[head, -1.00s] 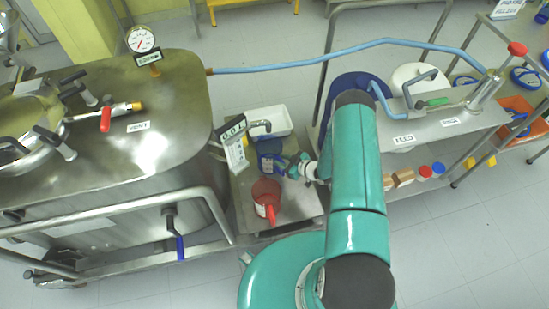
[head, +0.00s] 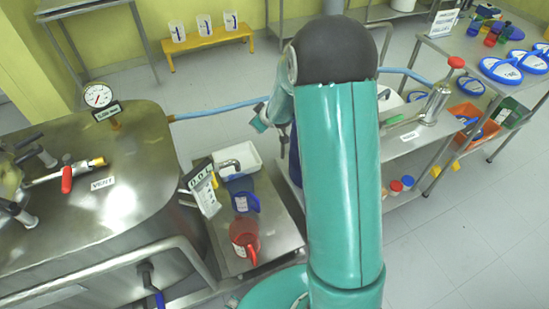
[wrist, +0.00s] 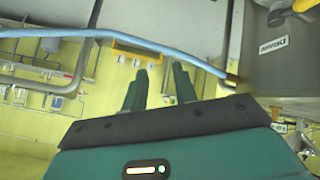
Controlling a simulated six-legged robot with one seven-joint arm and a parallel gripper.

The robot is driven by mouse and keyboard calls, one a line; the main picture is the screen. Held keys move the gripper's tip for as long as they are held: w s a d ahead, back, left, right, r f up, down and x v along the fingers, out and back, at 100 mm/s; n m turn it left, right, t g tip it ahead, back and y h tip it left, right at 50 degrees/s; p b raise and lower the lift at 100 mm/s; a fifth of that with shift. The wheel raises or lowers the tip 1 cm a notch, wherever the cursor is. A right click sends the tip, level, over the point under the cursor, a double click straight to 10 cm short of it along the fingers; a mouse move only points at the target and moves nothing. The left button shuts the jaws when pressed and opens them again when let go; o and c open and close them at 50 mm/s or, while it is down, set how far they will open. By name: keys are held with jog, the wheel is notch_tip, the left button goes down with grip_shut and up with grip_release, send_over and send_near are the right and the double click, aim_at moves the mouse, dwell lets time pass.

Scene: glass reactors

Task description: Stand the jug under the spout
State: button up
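A red jug (head: 244,238) and a blue jug (head: 245,203) stand one behind the other on a low steel stand (head: 275,213) beside the big steel vessel. No jug shows in the tray. I cannot tell from the frames which jug the task means. My gripper (head: 262,116) is raised beyond the stand, apart from both jugs. In the wrist view its two fingers (wrist: 158,88) are spread with nothing between them.
The steel vessel (head: 120,160) fills the left, with a gauge (head: 98,96) on top. A blue hose (head: 215,111) crosses behind my arm. Several clear jugs stand on a yellow bench (head: 205,40) at the back. A steel bench (head: 405,140) is at right. Open floor lies between.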

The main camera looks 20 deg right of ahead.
jog(key=s+a+r+m+g+h, duration=0.1)
jog(key=s+a+r+m, duration=0.1)
jog(key=s+r, duration=0.6)
jog(key=s+a+r+m+g+h, duration=0.1)
jog(key=s+a+r+m, duration=0.1)
jog(key=s+r, duration=0.6)
jog(key=s+a+r+g+y, duration=0.1)
jog(key=s+a+r, duration=0.2)
jog(key=s, duration=0.6)
jog(key=s+a+r+m+g+y, duration=0.1)
jog(key=s+a+r, duration=0.3)
jog(key=s, duration=0.6)
jog(key=shift+s+m, duration=0.3)
jog(key=shift+o, duration=0.9)
